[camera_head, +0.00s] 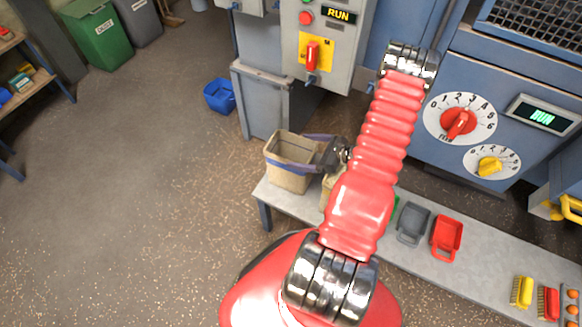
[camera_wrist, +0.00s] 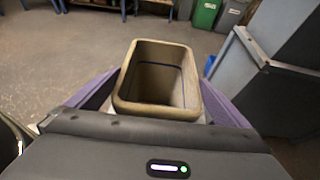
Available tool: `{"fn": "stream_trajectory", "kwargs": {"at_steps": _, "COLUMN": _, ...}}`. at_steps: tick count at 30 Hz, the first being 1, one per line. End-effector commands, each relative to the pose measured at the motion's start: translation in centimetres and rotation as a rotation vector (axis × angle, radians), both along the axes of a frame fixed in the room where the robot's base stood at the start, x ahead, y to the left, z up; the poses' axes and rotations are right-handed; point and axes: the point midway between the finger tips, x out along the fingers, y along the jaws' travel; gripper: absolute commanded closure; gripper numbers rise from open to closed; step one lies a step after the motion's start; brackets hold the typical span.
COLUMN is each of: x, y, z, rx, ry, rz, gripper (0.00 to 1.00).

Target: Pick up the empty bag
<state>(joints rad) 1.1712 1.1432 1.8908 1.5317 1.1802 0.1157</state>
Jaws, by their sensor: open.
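The empty bag is a tan, open-topped, box-shaped bag (camera_head: 290,178) with a dark band inside. It stands upright on the left end of the grey bench. In the wrist view the bag (camera_wrist: 153,107) fills the middle, and its inside looks empty. My gripper (camera_head: 312,147) is at the bag's right side in the head view. In the wrist view my gripper (camera_wrist: 158,92) has one purple finger on each side of the bag. The jaws are open; I cannot tell whether either finger touches the bag. The lower parts of the fingers are hidden.
My arm hides part of the bench (camera_head: 430,262). A second tan object (camera_head: 328,188) is partly hidden beside the bag. A grey scoop (camera_head: 413,224) and a red scoop (camera_head: 446,238) lie to the right. A grey cabinet (camera_head: 262,100) stands behind.

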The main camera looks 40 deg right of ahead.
Motion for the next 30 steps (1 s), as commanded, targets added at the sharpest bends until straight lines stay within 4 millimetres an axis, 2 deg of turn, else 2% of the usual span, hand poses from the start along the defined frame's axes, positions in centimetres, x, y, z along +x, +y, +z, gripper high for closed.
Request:
{"fn": "stream_trajectory", "kwargs": {"at_steps": 14, "x": 0.6, "y": 0.3, "z": -0.3, "rx": 0.001, "ry": 0.000, "rz": 0.000, "gripper": 0.00}}
{"fn": "stream_trajectory", "kwargs": {"at_steps": 24, "x": 4.1, "y": 1.7, "z": -1.9, "rx": 0.001, "ry": 0.001, "rz": 0.001, "gripper": 0.00}}
{"fn": "stream_trajectory", "kwargs": {"at_steps": 30, "x": 5.0, "y": 2.1, "z": -2.3, "rx": 0.001, "ry": 0.000, "rz": -0.003, "gripper": 0.00}}
